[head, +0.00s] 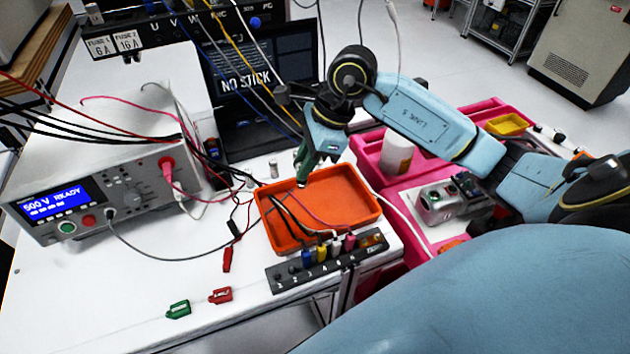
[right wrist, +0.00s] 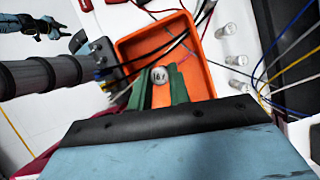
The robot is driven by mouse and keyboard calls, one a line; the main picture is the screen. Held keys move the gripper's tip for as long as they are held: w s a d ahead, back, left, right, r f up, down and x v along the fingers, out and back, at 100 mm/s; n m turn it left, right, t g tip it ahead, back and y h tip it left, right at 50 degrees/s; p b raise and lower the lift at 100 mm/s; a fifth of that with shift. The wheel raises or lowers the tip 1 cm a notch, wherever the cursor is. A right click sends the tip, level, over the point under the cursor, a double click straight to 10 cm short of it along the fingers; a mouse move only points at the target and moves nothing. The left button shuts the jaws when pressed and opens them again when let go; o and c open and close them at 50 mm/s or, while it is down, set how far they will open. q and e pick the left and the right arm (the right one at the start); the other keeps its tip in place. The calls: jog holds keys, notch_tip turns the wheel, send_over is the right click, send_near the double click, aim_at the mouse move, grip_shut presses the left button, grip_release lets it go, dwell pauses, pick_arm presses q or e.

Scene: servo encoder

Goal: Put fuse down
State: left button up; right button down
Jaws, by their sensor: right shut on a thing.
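My right gripper (head: 303,178) is above the left back part of the orange tray (head: 345,207), pointing down. In the right wrist view its green fingers (right wrist: 160,90) are shut on a fuse (right wrist: 159,75), whose round silver end cap faces the camera. The rest of the fuse is mostly hidden by the fingers. The orange tray (right wrist: 203,72) lies behind the fuse in that view. I cannot tell whether the fuse touches the tray. What looks like my left gripper (right wrist: 42,27) shows small at the top left of the right wrist view, its jaws unclear.
Several more fuses (right wrist: 237,60) stand on the white table beside the tray. Leads cross the tray to a dark terminal strip (head: 325,262) in front. The tester (head: 105,190) is at left, a laptop (head: 262,85) behind.

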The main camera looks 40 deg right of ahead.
notch_tip(320, 180, down, 10)
jog(key=shift+r, duration=0.1)
dwell(0.4)
jog(key=shift+b, duration=0.3)
jog(key=c, duration=1.8)
grip_release()
jog(key=o, duration=0.5)
jog(key=shift+d+r, duration=0.2)
jog(key=shift+r, duration=0.15)
jog(key=v, duration=1.1)
jog(key=shift+s+r+p, duration=0.1)
jog(key=shift+r+p, duration=0.05)
jog(key=shift+p, duration=0.15)
